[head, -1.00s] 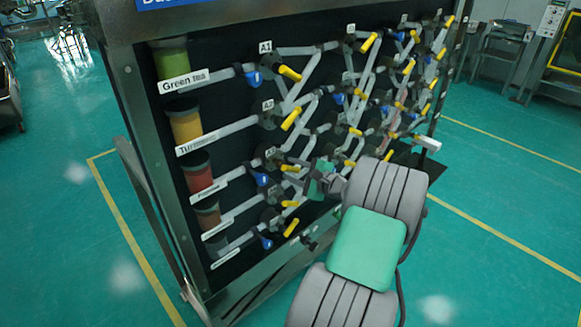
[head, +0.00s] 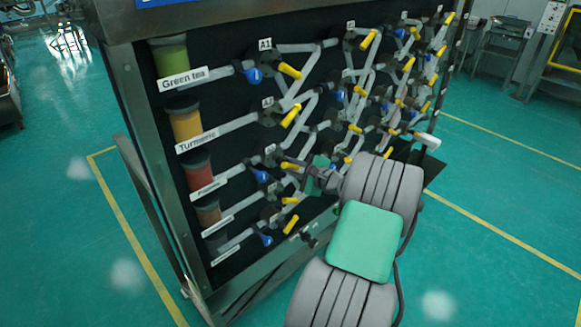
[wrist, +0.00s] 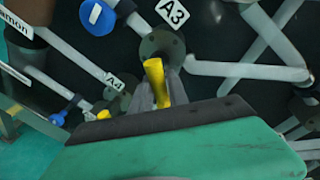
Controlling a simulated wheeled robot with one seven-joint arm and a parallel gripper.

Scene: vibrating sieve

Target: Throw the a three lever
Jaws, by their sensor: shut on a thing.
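The A3 lever has a yellow handle (wrist: 154,82) on a dark round hub (wrist: 160,46), beside the A3 label (wrist: 172,12). In the head view its yellow handle (head: 290,166) points right from the third row of the panel. My gripper (wrist: 157,94) is shut on the yellow handle; the green and black wrist body hides the lower part of the wrist view. In the head view my gripper (head: 308,174) meets the handle from the right, and its fingers are small there.
A blue-handled lever (wrist: 97,15) sits left of A3. The A4 label (wrist: 116,82) and another yellow handle (wrist: 103,113) are close by at lower left. Grey pipes and several more levers cover the panel (head: 226,160). Green floor (head: 480,230) is clear at right.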

